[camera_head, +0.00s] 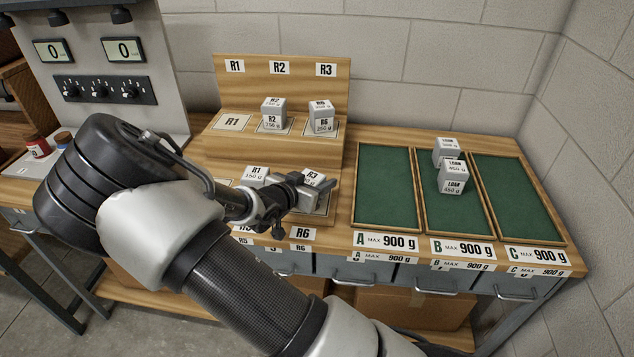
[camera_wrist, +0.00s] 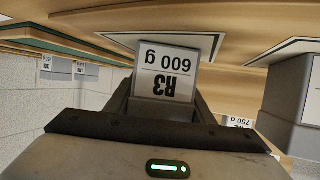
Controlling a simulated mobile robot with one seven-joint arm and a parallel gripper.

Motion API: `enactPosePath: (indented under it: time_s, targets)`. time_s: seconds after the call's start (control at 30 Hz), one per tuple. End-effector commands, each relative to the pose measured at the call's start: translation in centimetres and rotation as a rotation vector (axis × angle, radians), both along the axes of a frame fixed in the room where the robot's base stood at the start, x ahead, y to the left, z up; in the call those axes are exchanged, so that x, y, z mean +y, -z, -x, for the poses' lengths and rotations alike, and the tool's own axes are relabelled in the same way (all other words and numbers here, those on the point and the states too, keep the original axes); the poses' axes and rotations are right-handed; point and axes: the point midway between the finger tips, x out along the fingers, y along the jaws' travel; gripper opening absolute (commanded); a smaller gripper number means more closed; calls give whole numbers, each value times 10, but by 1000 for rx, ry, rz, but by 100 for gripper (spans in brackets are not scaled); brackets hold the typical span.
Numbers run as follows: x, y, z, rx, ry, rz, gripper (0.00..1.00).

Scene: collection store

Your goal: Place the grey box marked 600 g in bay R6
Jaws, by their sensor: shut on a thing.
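My gripper (camera_head: 302,188) is shut on the grey box marked R3, 600 g (camera_head: 314,177). In the wrist view the box (camera_wrist: 166,75) appears upside down between the fingers, its label facing the camera. The box is over the lower right bay of the wooden rack, bay R6, whose label (camera_head: 302,233) is on the front edge. In the wrist view its base is at the white bay plate (camera_wrist: 212,42); whether it touches I cannot tell. My gripper hides part of this bay in the head view.
A grey R1 box (camera_head: 256,175) stands just left of the held box. Above are an R2 box (camera_head: 273,111) and an R6 box (camera_head: 321,116); upper bay R1 (camera_head: 233,122) is empty. Right, green tray B (camera_head: 462,218) holds LOAN boxes; trays A (camera_head: 386,187) and C (camera_head: 515,195) are empty.

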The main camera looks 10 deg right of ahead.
Motion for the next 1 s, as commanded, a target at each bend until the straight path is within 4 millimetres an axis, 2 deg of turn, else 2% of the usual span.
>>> enactPosePath:
  time_s: [0.33,0.37,0.47,0.83,1.0]
  targets:
    - [0,1,-1,-4,1,0,6]
    - [0,2,0,-1,-1,-1,52]
    - [0,2,0,-1,-1,-1,67]
    - [2,-4,0,-2,-1,0,67]
    - [20,-14,17,-1,-4,-3,67]
